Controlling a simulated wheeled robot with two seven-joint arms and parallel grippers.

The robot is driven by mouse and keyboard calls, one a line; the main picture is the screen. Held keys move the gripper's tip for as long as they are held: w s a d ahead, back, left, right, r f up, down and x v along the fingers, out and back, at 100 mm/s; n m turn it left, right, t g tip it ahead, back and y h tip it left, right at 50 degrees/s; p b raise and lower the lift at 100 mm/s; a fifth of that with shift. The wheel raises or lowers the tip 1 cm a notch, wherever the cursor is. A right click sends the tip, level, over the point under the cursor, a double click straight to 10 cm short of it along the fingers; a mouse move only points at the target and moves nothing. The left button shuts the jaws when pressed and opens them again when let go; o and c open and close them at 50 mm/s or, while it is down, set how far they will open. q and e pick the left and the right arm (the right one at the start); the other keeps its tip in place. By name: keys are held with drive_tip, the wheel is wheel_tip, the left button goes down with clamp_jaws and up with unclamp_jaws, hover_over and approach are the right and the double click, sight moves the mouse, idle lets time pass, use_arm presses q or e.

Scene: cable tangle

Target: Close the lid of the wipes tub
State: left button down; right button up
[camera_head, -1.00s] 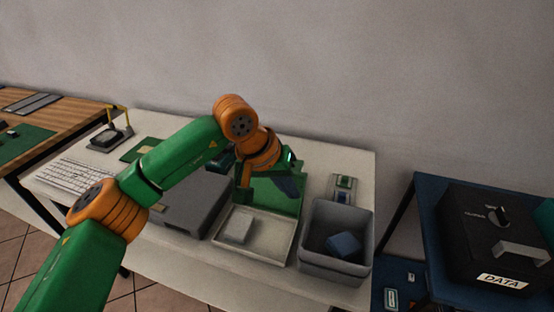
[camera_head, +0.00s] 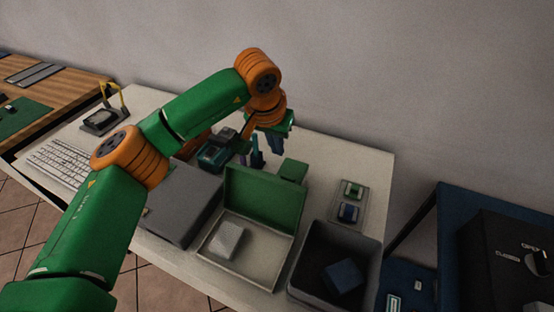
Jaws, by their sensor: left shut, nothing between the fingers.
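No tub marked as wipes shows clearly. An open, shallow cream box (camera_head: 250,273) stands at the table's front, with a grey-white block (camera_head: 227,239) inside. Its green lid (camera_head: 262,198) stands raised at the back edge. A small teal and dark container (camera_head: 213,156) sits farther back, partly behind my arm; I cannot tell whether its lid is open. My left gripper (camera_head: 277,149) is shut and empty, pointing down behind the green lid and apart from it. My right gripper is out of view.
A grey bin (camera_head: 300,276) holding a blue block (camera_head: 344,276) stands right of the box. A grey case (camera_head: 180,206) lies left of it. A green block (camera_head: 293,171) and purple upright items (camera_head: 256,151) are near the gripper. A grey holder (camera_head: 349,203) lies behind the bin.

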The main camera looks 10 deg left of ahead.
sight(264, 197)
use_arm(q)
drive_tip(key=p+x, duration=0.2)
drive_tip(key=x, duration=0.4)
drive_tip(key=shift+f, duration=0.4)
drive_tip(key=s, duration=0.1)
drive_tip(key=s+p, duration=0.1)
drive_tip(key=s+r+p, duration=0.1)
drive_tip(key=shift+s+a+r, duration=0.1)
drive_tip(key=shift+s+a, duration=0.25)
drive_tip(key=shift+s, duration=0.05)
drive_tip(key=shift+w, duration=0.15)
